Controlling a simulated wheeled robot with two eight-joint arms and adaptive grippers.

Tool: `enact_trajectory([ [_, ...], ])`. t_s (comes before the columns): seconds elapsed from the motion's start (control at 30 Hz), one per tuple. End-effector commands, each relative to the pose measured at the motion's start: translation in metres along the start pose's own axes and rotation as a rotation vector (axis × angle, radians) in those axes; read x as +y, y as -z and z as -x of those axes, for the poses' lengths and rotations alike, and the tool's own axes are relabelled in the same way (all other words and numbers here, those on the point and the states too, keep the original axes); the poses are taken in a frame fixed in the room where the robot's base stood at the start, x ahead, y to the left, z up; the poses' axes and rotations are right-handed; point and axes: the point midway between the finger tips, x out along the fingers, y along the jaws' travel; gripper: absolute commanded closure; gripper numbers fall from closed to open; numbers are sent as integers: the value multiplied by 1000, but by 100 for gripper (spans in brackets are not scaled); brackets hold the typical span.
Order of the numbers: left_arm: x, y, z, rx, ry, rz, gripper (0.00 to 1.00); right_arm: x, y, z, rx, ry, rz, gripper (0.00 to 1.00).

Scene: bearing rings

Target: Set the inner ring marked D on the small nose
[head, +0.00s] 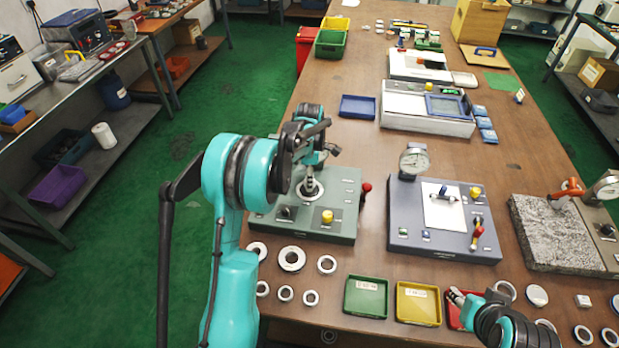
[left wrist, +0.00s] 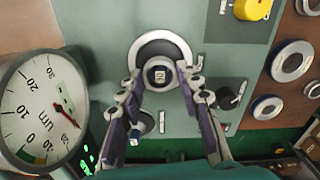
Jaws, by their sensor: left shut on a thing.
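My left gripper (head: 309,180) is over the grey-green gauge box (head: 345,215). In the left wrist view its two fingers (left wrist: 160,85) are shut on the sides of a steel ring (left wrist: 160,50). The ring is around or just above the small nose (left wrist: 160,76), whose square-marked top shows in its middle; I cannot tell whether it is fully seated. No letter can be read on it. Loose rings (head: 292,258) lie on the table in front of the box. My right gripper (head: 457,296) is at the red tray (head: 458,318); its opening is unclear.
A dial gauge (left wrist: 40,110) stands close beside the left gripper. A yellow knob (head: 327,216) and a red knob (head: 366,188) are on the box. Green (head: 366,296) and yellow (head: 418,303) trays lie at the front. A blue-grey gauge box (head: 443,238) stands to the right.

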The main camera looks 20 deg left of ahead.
Motion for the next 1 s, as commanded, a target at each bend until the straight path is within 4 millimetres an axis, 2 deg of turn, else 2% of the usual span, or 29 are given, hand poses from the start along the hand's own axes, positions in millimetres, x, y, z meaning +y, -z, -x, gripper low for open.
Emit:
enact_trajectory([
  [0.73, 0, 0, -23, 0, 0, 0, 95, 0, -10, -13, 0, 0, 0, 60],
  [0.77, 0, 0, -22, 0, 0, 0, 58, 0, -9, -12, 0, 0, 0, 60],
  [0.8, 0, 0, -22, 0, 0, 0, 47, 0, -9, -12, 0, 0, 0, 60],
  [0.83, 0, 0, -22, 0, 0, 0, 42, 0, -9, -12, 0, 0, 0, 60],
  [1.0, 0, 0, -22, 0, 0, 0, 42, 0, -9, -12, 0, 0, 0, 60],
])
